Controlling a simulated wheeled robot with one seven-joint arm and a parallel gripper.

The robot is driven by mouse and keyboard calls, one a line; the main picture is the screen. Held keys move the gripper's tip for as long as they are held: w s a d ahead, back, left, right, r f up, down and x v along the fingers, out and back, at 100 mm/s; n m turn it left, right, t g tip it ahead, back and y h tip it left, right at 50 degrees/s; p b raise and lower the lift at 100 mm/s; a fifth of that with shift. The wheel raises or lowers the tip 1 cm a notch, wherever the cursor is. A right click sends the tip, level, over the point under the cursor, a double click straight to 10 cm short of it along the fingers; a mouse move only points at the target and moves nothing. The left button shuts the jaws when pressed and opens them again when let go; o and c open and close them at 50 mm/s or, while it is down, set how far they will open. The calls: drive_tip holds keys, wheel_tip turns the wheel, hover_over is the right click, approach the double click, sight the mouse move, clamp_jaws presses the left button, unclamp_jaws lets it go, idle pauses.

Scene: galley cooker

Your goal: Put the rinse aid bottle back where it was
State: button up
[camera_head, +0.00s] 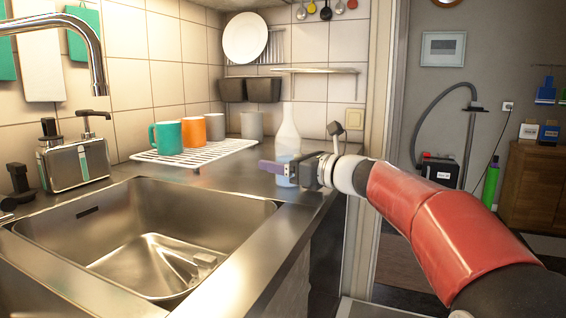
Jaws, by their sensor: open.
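A pale, translucent bottle (288,130) with a narrow neck and a bluish lower part stands upright on the steel counter, right of the mugs. No label can be read on it; it looks like the rinse aid bottle. The gripper is open. It covers part of the bottle, and I cannot tell whether the bottle is between the fingers or just behind them.
A white rack (190,154) holds several mugs on the counter. The steel sink (150,235) lies in front, with a tap (97,60) and a soap caddy (77,163) at left. A wall shelf (315,70) hangs above the bottle. A door frame (376,90) stands close right of the counter.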

drive_tip(key=shift+r, duration=0.15)
drive_tip(key=v, duration=1.2)
drive_tip(key=shift+b, duration=0.4)
